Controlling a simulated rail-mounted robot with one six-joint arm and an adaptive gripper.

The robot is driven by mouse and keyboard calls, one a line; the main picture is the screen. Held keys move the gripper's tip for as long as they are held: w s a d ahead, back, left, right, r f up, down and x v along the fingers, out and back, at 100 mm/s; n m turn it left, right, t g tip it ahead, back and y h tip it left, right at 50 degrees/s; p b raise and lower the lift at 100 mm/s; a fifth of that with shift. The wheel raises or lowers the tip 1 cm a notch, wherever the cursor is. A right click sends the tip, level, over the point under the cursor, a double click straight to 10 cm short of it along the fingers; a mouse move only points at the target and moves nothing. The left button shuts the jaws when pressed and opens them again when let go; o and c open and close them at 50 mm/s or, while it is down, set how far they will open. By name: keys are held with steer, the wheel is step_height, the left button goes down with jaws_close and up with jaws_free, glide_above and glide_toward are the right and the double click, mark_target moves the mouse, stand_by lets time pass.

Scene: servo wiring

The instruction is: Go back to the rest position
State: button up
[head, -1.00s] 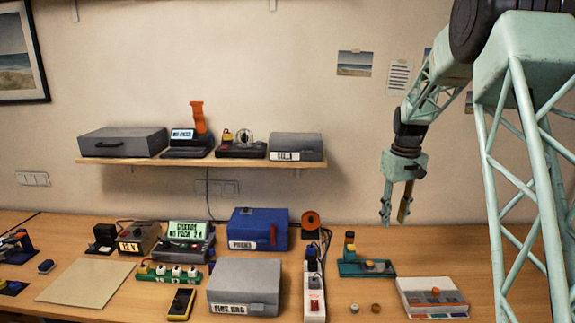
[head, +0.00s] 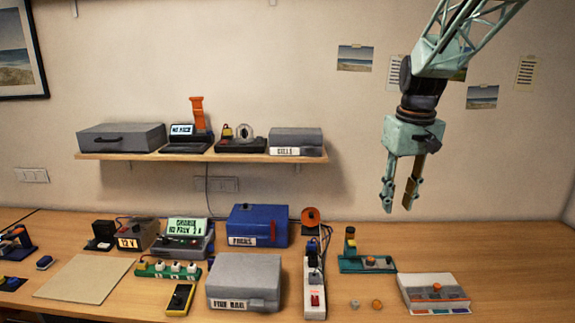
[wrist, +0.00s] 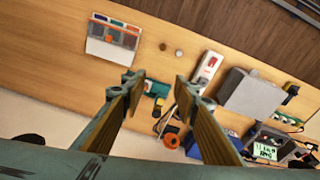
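My gripper (head: 400,190) hangs in the air at the right, above the back of the table (head: 500,255) and in front of the wall. Its two fingers point down and stand apart, with nothing between them. In the wrist view the gripper (wrist: 160,85) also shows a clear gap between its wood-coloured finger pads. My arm reaches in from the upper right, well clear of everything on the table.
Below are a green device (head: 366,264), a white box with coloured slots (head: 433,293), two small knobs and a white power strip (head: 315,285). Left stand a grey case (head: 245,283) and a blue box (head: 258,226). A shelf (head: 200,157) holds more cases. The table's right end is clear.

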steer(key=s+a+r+b, duration=0.1)
steer(key=s+a+r, duration=0.1)
steer(key=s, duration=0.4)
steer(key=s+a+r, duration=0.2)
steer(key=s, duration=0.4)
steer(key=s+a+f+m+t+b, duration=0.1)
steer(key=s+a+f+b, duration=0.1)
steer(key=s, duration=1.4)
steer(key=s+a+f+t+b, duration=0.1)
steer(key=s+a+f+b, duration=0.1)
steer(key=s, duration=1.5)
steer(key=shift+a+f+m, duration=0.4)
steer(key=shift+a+f, duration=0.1)
steer(key=shift+a, duration=0.05)
